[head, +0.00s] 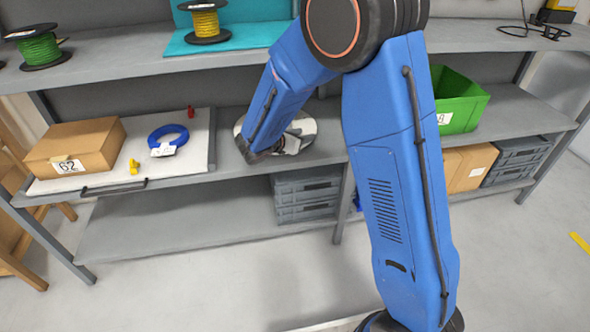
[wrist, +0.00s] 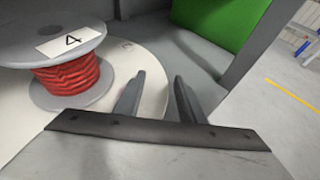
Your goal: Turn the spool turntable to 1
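The spool turntable (wrist: 143,62) is a pale round disc on the middle shelf. In the head view its rim (head: 307,126) shows on both sides of my blue arm, which hides most of it. A red spool (wrist: 72,76) stands on it, its grey top flange labelled 4, left of my fingers in the wrist view. My gripper (wrist: 158,92) is open, with a clear gap between its two dark fingers and nothing held. The fingers are over or beside the disc's right edge; I cannot tell whether they touch it. No label 1 is visible.
A green bin (head: 456,100) stands right of the turntable, and shows behind my fingers in the wrist view (wrist: 212,22). A grey upright stands close to the right. Left lie a cardboard box (head: 78,143), a blue cable ring (head: 168,139) and a yellow item (head: 134,167) on a white board.

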